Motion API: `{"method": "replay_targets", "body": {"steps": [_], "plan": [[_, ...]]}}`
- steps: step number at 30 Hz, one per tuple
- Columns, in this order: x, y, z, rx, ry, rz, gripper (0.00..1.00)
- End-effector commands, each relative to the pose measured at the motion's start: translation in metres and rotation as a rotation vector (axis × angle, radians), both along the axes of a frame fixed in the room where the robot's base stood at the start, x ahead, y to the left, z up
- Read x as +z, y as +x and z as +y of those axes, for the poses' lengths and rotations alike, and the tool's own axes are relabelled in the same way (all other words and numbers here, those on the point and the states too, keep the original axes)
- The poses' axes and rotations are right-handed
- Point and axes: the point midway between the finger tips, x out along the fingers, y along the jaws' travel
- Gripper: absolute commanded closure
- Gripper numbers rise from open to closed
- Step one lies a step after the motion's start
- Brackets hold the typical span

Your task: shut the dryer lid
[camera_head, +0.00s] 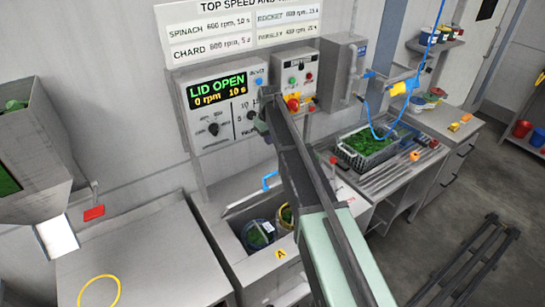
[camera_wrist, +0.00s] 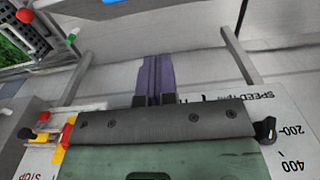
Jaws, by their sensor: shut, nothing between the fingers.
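The dryer (camera_head: 285,262) is a grey cabinet with its lid (camera_head: 240,200) raised; a blue handle (camera_head: 270,181) is on the lid's edge. Inside the opening are a blue-rimmed basket (camera_head: 258,236) and a yellow-rimmed one (camera_head: 286,217), both with greens. The display (camera_head: 218,90) reads LID OPEN, 0 rpm, 10 s. My gripper (camera_head: 262,118) is up in front of the control panel, above and apart from the lid. A blue bar at that view's top edge may be the handle.
A red and yellow stop button (camera_head: 292,103) is close to the right of my gripper. A crate of greens (camera_head: 366,150) stands on the right counter. A blue hose (camera_head: 372,125) hangs at right.

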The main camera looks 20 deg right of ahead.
Motion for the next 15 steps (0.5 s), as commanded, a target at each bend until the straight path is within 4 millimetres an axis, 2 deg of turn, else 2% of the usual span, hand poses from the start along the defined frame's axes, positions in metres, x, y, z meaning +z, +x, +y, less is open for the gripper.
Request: {"method": "replay_targets", "body": {"steps": [5, 8, 15], "plan": [[-0.018, 0.0, 0.0, -0.003, 0.002, -0.003, 1.0], [-0.036, 0.0, 0.0, -0.004, 0.002, -0.003, 1.0], [-0.09, 0.0, 0.001, -0.004, 0.003, -0.003, 1.0]]}}
